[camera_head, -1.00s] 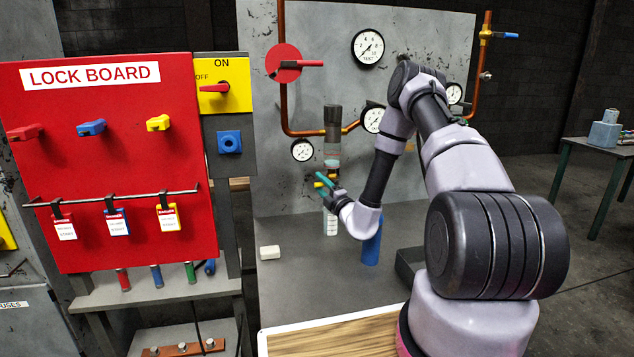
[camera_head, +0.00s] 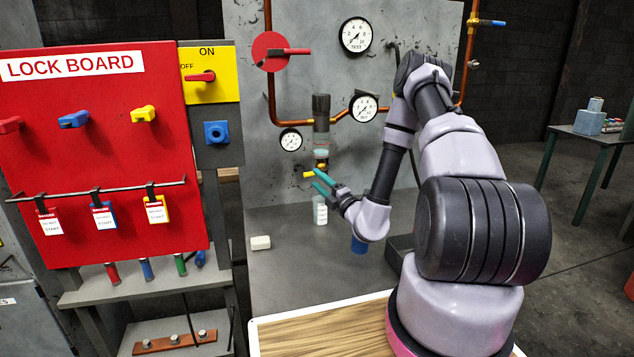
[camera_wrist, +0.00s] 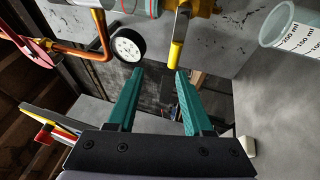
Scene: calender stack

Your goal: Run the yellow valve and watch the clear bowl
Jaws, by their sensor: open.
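The yellow valve handle (camera_head: 309,174) sticks out to the left just below the clear bowl (camera_head: 321,145), which hangs under a dark cap on the copper pipe. The wrist view shows the yellow handle (camera_wrist: 176,52) just beyond my fingertips, and part of the bowl (camera_wrist: 128,7) at the top edge. The bowl looks pale teal with a red line near its bottom; its contents are hard to read. My gripper (camera_head: 317,179) is beside the valve with its teal fingers apart; the wrist view shows nothing between the fingers (camera_wrist: 160,74).
A graduated beaker (camera_head: 320,210) stands on the grey bench below the valve, with a blue cylinder (camera_head: 359,243) beside it, partly behind my arm. A white block (camera_head: 260,243) lies to the left. Gauges and copper pipe (camera_head: 272,95) line the back panel. The red lock board (camera_head: 90,165) is left.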

